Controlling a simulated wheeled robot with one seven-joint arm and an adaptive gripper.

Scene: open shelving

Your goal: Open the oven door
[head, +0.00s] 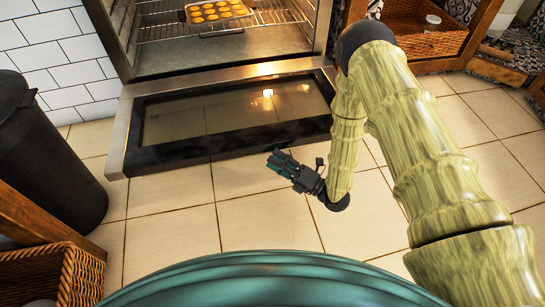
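The oven door (235,112) is folded down and lies open in front of the oven, with its dark frame and glass panel facing up. The lit oven cavity (225,55) shows above it, with wire racks and a tray of round baked goods (217,12) on a rack. My gripper (277,163) is in front of the door's near edge, a little below it in the picture and apart from it as seen here. Its fingers point left and look close together. Whether they are fully shut is too small to tell. I see nothing held in it.
A dark bin (45,150) stands at the left, with a wicker basket (60,272) below it. Wooden shelving with another wicker basket (415,35) and a small jar (432,23) is at the upper right. Tiled floor (170,225) is clear in front of the door.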

